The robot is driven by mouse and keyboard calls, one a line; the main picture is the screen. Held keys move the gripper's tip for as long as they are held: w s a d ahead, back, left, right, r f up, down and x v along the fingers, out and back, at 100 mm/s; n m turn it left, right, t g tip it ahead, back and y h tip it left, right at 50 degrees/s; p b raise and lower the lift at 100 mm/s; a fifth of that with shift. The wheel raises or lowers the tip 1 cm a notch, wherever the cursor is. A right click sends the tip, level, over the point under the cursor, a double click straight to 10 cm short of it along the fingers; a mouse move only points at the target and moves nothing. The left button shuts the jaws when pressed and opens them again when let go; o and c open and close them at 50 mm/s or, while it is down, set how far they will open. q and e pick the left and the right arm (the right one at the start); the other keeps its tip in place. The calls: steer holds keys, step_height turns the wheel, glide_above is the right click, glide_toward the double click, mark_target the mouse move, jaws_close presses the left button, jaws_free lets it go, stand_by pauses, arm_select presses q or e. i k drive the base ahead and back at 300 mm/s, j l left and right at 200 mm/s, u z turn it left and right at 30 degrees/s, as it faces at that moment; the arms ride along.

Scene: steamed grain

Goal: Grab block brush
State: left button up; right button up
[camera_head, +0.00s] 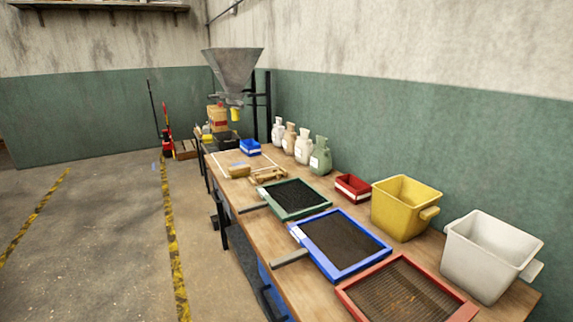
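A small tan block (238,170), which looks like the block brush, lies towards the far end of the wooden workbench (245,211). It seems to rest on a pale flat sheet, and its bristles are too small to make out. A low wooden frame-like item (268,175) lies just to its right. Neither of my grippers shows in the head view.
Green (295,199), blue (340,244) and red (405,292) framed sieves line the bench's front. Behind them stand a red bin (352,188), yellow bucket (404,208), white bucket (487,258) and several sacks. A blue bin (250,147) is near the block. Floor at left is clear.

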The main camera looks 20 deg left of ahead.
mark_target(242, 170)
steer(key=u, duration=1.15)
steer(key=k, duration=0.25)
